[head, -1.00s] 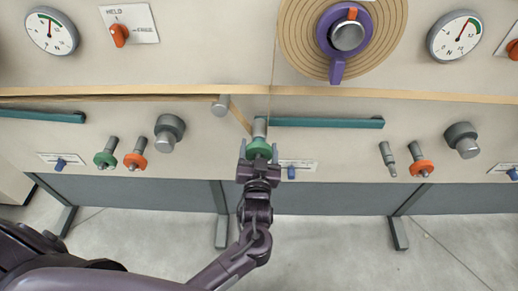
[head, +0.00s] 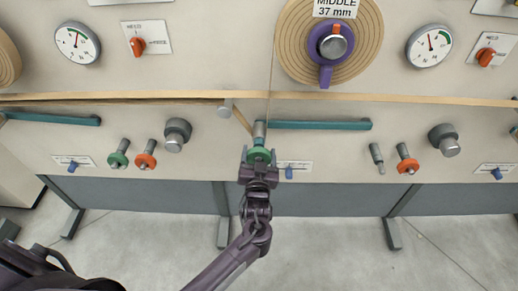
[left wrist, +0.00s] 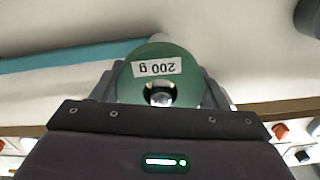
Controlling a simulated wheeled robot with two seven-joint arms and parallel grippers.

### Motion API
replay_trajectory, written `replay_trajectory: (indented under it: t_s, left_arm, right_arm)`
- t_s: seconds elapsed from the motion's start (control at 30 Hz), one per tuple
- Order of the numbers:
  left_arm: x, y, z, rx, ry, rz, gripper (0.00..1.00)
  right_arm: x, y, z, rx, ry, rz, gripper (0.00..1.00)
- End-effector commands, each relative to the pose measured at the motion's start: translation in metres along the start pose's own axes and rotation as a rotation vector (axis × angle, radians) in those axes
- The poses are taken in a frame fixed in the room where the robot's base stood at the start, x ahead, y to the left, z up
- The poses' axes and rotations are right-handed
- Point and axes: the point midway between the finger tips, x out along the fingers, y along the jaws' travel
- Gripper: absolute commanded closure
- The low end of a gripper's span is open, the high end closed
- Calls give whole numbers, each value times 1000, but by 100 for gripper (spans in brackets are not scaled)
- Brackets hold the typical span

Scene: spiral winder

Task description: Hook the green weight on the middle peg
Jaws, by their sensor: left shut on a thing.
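A green weight (head: 258,156) marked 200 g is held in my left gripper (head: 258,160) at the middle peg (head: 260,130) on the lower panel. In the left wrist view the green weight (left wrist: 190,88) sits between the fingers of my left gripper (left wrist: 160,95). A shiny round peg tip (left wrist: 161,99) shows in its opening, so the weight appears to be around the peg's end. How far along the peg it sits is hard to tell. My right gripper is not in view.
Another green weight (head: 118,158) and an orange weight (head: 146,160) are on pegs at left. At right are a bare peg (head: 377,156) and a second orange weight (head: 407,165). A teal bar (head: 320,125) runs right of the middle peg. Grey knobs (head: 176,134) stick out nearby.

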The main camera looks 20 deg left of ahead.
Motion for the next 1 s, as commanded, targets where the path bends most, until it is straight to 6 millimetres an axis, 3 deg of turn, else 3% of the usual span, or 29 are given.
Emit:
replay_trajectory:
  t_s: [0.07, 0.17, 0.57, 1.0]
  left_arm:
    - [-10, 0, -1, 1, -3, 0, 89]
    - [-21, 0, -1, 1, -2, 1, 89]
    - [-65, 0, -1, 1, -2, 0, 89]
    - [-113, -2, -8, 1, -2, 0, 89]
  right_arm:
    - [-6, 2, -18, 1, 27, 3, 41]
    - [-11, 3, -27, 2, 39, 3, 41]
    - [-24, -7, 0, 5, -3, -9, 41]
    - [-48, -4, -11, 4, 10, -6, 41]
